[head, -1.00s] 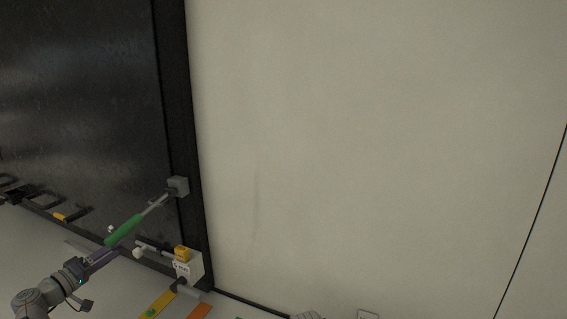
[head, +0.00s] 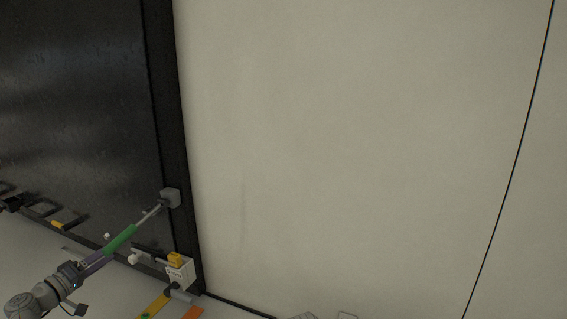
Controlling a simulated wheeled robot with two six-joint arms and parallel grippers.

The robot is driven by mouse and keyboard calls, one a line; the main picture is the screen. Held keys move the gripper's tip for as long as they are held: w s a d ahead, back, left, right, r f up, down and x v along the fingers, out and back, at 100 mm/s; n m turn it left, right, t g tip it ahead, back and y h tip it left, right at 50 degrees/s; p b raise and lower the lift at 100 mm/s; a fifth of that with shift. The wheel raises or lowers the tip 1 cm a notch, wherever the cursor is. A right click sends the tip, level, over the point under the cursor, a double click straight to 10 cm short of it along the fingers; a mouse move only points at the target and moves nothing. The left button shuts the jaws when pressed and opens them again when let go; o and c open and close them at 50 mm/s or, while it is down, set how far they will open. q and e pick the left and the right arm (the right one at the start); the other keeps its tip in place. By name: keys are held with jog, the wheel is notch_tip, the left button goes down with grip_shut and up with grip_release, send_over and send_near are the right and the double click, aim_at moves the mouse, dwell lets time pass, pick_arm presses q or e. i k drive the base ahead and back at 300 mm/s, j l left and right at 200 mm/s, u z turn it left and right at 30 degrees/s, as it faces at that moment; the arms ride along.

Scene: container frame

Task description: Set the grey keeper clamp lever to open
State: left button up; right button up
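A grey block (head: 170,197) sits on the dark frame's right post in the head view. A thin grey lever rod (head: 149,216) comes out of it and slopes down to the left, ending in a green grip (head: 121,239). My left gripper (head: 101,257), with purplish fingers, is at the grip's lower end. The fingers overlap the grip's end in the picture; whether they are closed around it cannot be told. My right gripper is not in view.
Below the lever, a white box (head: 181,274) with a yellow block (head: 175,259) carries a white-knobbed handle (head: 133,259). Yellow (head: 152,306) and orange (head: 193,313) strips lie on the floor. A large dark panel (head: 70,110) stands behind; a bare pale wall (head: 360,150) fills the right.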

aim_at(171, 291)
jog(key=k+l, duration=0.65)
jog(key=l, duration=0.15)
